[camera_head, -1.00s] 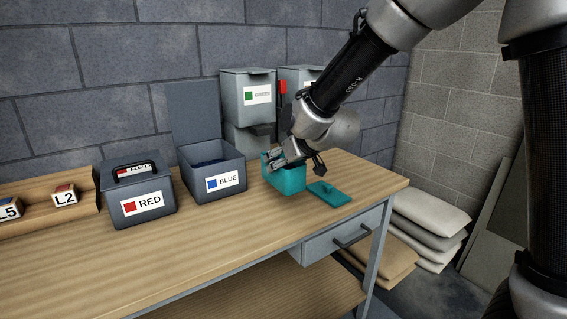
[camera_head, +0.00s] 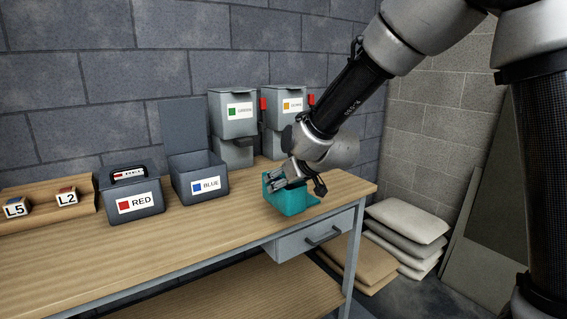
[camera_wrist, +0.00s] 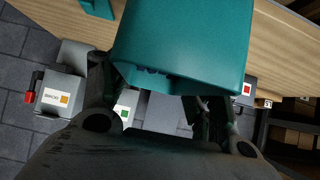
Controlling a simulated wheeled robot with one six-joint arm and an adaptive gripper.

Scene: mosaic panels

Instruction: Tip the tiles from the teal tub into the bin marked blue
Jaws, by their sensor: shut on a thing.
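The teal tub (camera_head: 290,203) is at the right part of the bench, gripped at its rim by my gripper (camera_head: 278,181). In the wrist view the tub (camera_wrist: 185,45) fills the upper middle, and its contents are hidden. I cannot tell whether its bottom touches the bench. A teal lid (camera_head: 313,200) lies on the bench just right of the tub, partly hidden behind it. The bin marked blue (camera_head: 203,187) stands to the left of the tub, its lid (camera_head: 183,125) raised upright at the back. The inside of that bin looks dark.
A closed bin marked red (camera_head: 137,204) stands left of the blue one. Block labels L5 (camera_head: 16,208) and L2 (camera_head: 66,197) sit far left. The front bench top (camera_head: 150,250) is clear.

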